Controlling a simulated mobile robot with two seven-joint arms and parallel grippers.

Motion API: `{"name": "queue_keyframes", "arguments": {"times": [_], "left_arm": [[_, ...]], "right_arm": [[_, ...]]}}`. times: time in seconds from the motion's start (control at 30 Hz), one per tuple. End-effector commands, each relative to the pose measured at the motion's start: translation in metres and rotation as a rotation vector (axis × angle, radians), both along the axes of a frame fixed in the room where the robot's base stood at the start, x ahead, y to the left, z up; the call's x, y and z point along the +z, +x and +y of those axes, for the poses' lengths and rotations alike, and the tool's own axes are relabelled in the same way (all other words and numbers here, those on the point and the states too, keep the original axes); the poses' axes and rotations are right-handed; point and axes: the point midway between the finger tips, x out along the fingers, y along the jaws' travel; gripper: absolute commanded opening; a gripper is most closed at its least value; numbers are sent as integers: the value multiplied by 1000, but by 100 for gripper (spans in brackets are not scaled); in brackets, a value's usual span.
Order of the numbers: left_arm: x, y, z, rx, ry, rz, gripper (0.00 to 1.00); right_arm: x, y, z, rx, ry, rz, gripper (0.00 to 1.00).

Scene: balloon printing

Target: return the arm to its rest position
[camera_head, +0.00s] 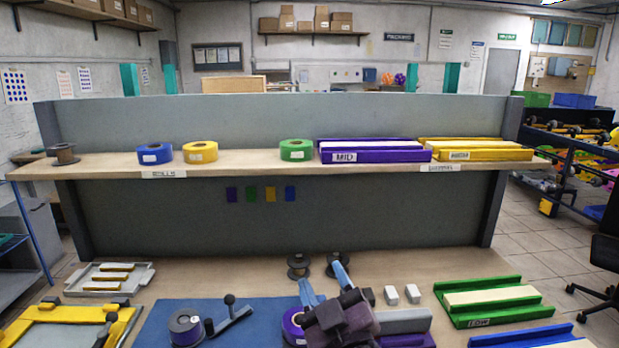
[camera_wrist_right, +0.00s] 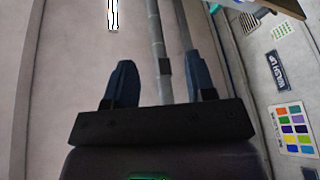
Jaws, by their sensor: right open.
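My right gripper (camera_head: 320,276) is raised over the front workbench in the head view, its blue fingers pointing away toward the shelf. In the right wrist view the two fingers of my right gripper (camera_wrist_right: 160,80) stand wide apart with nothing between them. Behind them are only a pale wall and a vertical grey pipe (camera_wrist_right: 163,65). My left gripper does not show in the head view.
Under and beside the right arm are a purple roll (camera_head: 293,326), a dark spool (camera_head: 298,266) and white blocks (camera_head: 412,293). A green tray (camera_head: 510,317) lies to the right. The shelf (camera_head: 230,165) holds rolls and purple and yellow trays.

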Motion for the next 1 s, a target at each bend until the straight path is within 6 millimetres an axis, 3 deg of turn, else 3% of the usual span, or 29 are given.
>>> {"name": "queue_keyframes", "arguments": {"times": [0.03, 0.1, 0.27, 0.4, 0.5, 0.7, 1.0], "left_arm": [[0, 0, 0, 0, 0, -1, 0], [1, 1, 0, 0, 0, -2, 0], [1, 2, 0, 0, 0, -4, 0], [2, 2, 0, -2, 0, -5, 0], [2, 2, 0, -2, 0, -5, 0], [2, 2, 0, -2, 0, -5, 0], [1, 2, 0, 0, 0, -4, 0]], "right_arm": [[-21, 0, -25, -64, 30, 97, 50], [-49, -3, -58, -147, 66, 232, 50], [-115, -30, -126, -313, 127, 544, 50], [-169, -75, -176, -429, 162, 823, 50], [-199, -113, -202, -486, 179, 1007, 50], [-232, -172, -230, -541, 192, 1254, 50], [-252, -238, -250, -569, 198, 1499, 50]]}}
